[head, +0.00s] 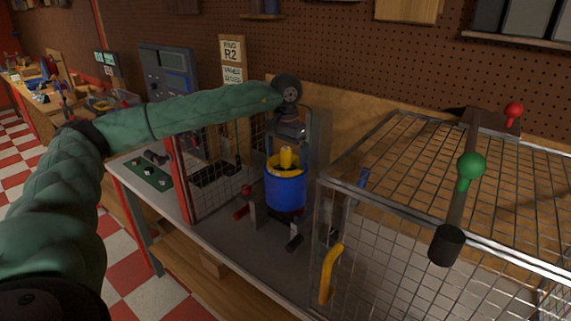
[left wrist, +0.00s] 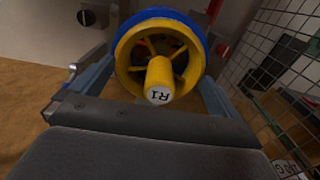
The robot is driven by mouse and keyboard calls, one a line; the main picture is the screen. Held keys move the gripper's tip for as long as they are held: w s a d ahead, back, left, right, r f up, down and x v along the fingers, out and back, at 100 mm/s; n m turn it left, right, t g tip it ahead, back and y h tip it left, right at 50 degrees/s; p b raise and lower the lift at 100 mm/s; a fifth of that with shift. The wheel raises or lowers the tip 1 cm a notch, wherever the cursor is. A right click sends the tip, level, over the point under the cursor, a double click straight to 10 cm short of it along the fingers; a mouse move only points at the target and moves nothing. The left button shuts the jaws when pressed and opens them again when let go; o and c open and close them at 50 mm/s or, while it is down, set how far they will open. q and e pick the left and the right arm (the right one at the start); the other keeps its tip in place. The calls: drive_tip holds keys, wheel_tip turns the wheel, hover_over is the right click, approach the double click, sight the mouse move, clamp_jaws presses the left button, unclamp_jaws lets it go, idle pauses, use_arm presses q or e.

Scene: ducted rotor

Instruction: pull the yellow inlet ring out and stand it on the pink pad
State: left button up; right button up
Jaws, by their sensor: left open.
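The yellow inlet ring (left wrist: 124,66) sits in the top of the blue duct (head: 286,190). It has spokes and a central yellow post (left wrist: 162,75) whose end reads "R1"; the post also shows in the head view (head: 287,158). The blue duct's rim surrounds the ring in the left wrist view. My left gripper (head: 287,148) is open right above the duct, pointing down. In the left wrist view its fingers (left wrist: 155,70) lie on either side of the post, with no visible contact. I cannot make out the pink pad. My right gripper is not in view.
A wire-mesh cage (head: 400,225) with a yellow handle (head: 328,275) stands close on the right. A lever with a green knob (head: 470,166) rises above it. A red-framed mesh panel (head: 180,180) stands left of the duct.

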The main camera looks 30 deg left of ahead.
use_arm(q)
drive_tip(key=shift+s+d+f, duration=0.1)
drive_tip(key=shift+f, duration=0.2)
drive_tip(key=shift+f+b, duration=0.15)
drive_tip(key=shift+b, duration=0.2)
drive_tip(key=shift+d, duration=0.1)
drive_tip(key=c, duration=2)
drive_tip(key=shift+c, duration=0.2)
